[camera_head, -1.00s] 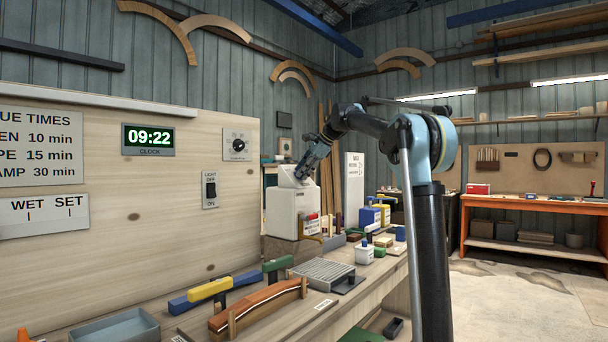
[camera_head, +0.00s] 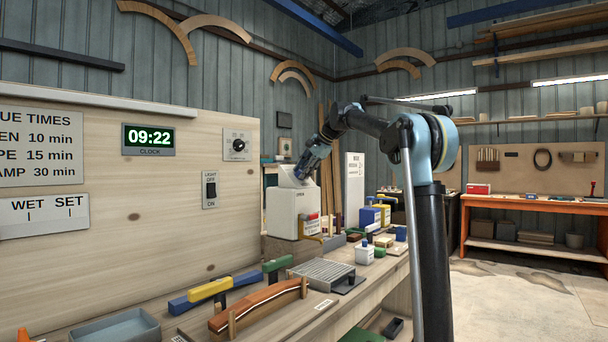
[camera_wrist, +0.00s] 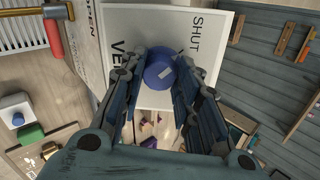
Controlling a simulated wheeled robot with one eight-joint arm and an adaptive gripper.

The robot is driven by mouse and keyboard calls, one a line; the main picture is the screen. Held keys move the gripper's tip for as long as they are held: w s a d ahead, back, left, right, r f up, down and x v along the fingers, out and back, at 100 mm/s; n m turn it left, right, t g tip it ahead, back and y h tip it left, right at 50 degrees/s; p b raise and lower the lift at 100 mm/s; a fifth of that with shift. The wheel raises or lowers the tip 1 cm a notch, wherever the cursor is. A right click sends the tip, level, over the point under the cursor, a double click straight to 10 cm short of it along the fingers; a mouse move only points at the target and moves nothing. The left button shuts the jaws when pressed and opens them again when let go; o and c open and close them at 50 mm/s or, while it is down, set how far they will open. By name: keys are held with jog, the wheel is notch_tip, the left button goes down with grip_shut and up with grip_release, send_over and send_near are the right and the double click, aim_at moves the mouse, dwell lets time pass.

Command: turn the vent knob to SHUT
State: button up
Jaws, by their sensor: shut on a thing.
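The vent knob (camera_wrist: 160,73) is round and blue with a short pale mark on its face. The SHUT word is up and to the right of the knob. The pale mark lies slanted; I cannot tell exactly which word it lines up with. My gripper (camera_wrist: 166,67) is shut on the knob, one finger on each side. In the head view my gripper (camera_head: 305,170) is at the top of the white box (camera_head: 292,210), hiding the knob there.
The light switch (camera_head: 210,189) is on the panel to the left.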

jog(key=o, duration=1.1)
jog(key=v, duration=1.2)
jog(key=shift+w, duration=0.1)
jog(key=shift+f, duration=0.1)
jog(key=s+d+f+n+h, duration=0.2)
jog(key=s+d+f, duration=0.6)
jog(key=s+f, duration=0.7)
jog(key=s+d+f+n+g+h, duration=0.1)
jog(key=s+d+f+n, duration=0.3)
jog(key=s+f, duration=1.2)
jog(key=s+d+f+n+g+h, duration=0.1)
jog(key=s+d+f+h, duration=0.3)
jog(key=s+d+f, duration=0.8)
jog(key=shift+s+f+n, duration=0.3)
jog(key=shift+s+f, duration=0.3)
jog(key=shift+f, duration=1.7)
jog(key=shift+s+f+n, duration=0.3)
jog(key=shift+s+f, duration=0.3)
jog(key=shift+f, duration=1.75)
jog(key=shift+s+f+n, duration=0.3)
jog(key=shift+s+f, duration=0.3)
jog(key=shift+f, duration=1.7)
